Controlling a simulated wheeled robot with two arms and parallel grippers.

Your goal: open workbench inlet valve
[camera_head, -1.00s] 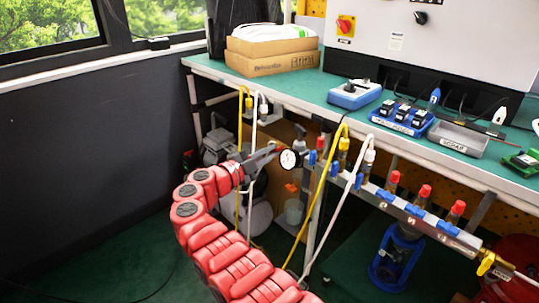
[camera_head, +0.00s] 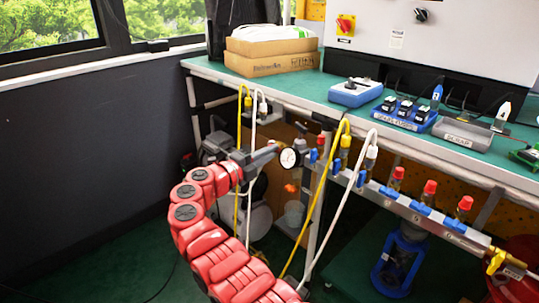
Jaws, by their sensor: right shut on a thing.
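The workbench's valve manifold (camera_head: 432,220) is a grey bar under the bench's front edge, with several blue valve handles and red caps. A round white pressure gauge (camera_head: 289,158) sits near its left end. My right gripper (camera_head: 272,152), on the red arm, is just left of the gauge and shut on a small part of the inlet fitting there. The gripped part, likely the inlet valve's handle, is mostly hidden by the jaws, and its angle cannot be made out. My left gripper is out of view.
Yellow (camera_head: 313,210) and white (camera_head: 335,220) hoses hang just right of the gripper. The green bench top (camera_head: 310,88) overhangs above it. A blue pump-like unit (camera_head: 398,262) stands below the manifold.

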